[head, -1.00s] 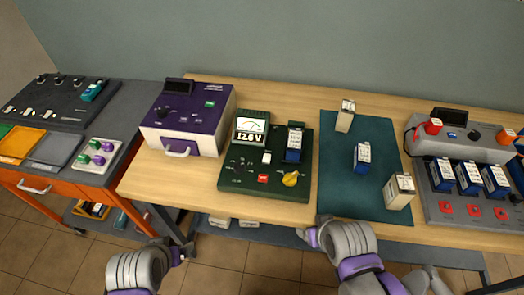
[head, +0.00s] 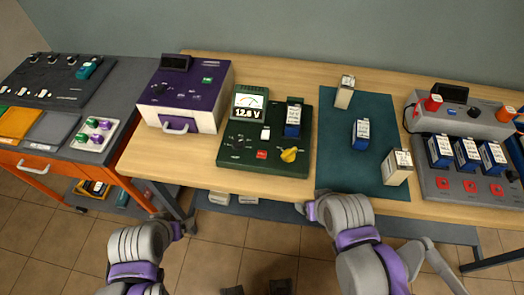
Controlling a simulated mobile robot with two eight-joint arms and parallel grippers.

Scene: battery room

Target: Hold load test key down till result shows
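The green battery tester (head: 225,155) stands on the wooden bench, left of the mat. Its lit meter (head: 249,103) shows a dial and a reading that looks like 12.8 V. A blue battery (head: 293,121) stands upright in its right rear part. On its face are a red key (head: 262,154), a white key (head: 266,133), a yellow knob (head: 289,155) and a dark knob (head: 239,142). Key labels are too small to read. My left gripper (head: 186,224) is off the bench's front edge, left of the tester. My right gripper (head: 303,208) is at the front edge, right of the tester. Neither touches a key.
A green mat (head: 382,110) holds a blue battery (head: 361,134) and two pale ones (head: 345,92), (head: 397,167). A grey charger (head: 455,189) with batteries stands right. A purple-topped unit (head: 186,98) stands left. A dark cart (head: 118,97) with trays adjoins the bench.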

